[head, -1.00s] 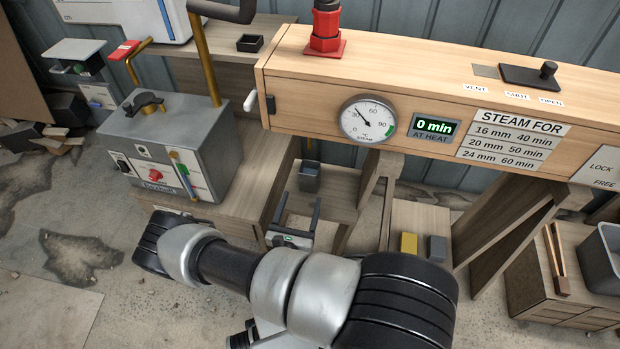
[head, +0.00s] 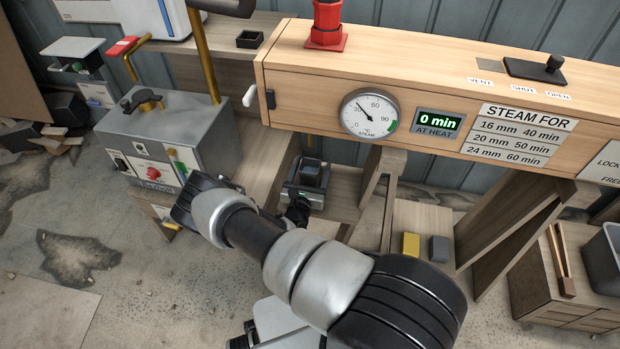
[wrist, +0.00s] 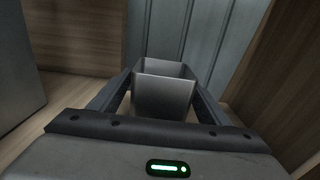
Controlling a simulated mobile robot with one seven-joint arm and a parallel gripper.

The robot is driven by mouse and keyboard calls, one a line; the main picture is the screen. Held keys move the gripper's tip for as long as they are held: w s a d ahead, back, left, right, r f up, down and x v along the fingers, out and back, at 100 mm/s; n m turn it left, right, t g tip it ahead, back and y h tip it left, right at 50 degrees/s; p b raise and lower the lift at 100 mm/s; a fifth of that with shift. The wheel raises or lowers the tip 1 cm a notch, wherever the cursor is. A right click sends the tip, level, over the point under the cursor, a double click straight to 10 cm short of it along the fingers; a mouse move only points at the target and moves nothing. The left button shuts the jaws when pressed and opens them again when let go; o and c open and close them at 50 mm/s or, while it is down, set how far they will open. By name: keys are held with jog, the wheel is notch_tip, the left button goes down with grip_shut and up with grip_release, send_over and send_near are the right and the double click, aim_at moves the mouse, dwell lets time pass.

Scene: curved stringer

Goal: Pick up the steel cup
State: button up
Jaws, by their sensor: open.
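The steel cup (wrist: 164,95) is a square, open-topped grey vessel. In the wrist view it stands upright between the two fingers of my gripper (wrist: 162,88). The fingers lie along its left and right sides, with a narrow dark gap visible beside the cup. My gripper is open and not closed on it. In the head view the cup (head: 312,174) stands on a low wooden shelf under the steam box, with my gripper (head: 308,186) around it. The cup's base is hidden by the gripper body.
A wooden trestle leg (head: 378,200) stands to the right. The grey boiler (head: 165,140) is to the left. A yellow block (head: 411,245) and a grey block (head: 438,249) lie farther right.

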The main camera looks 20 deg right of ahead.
jog(key=shift+w+d, duration=0.3)
jog(key=shift+w, duration=0.15)
jog(key=c, duration=1.3)
jog(key=shift+c, duration=0.2)
jog(key=shift+r, duration=0.15)
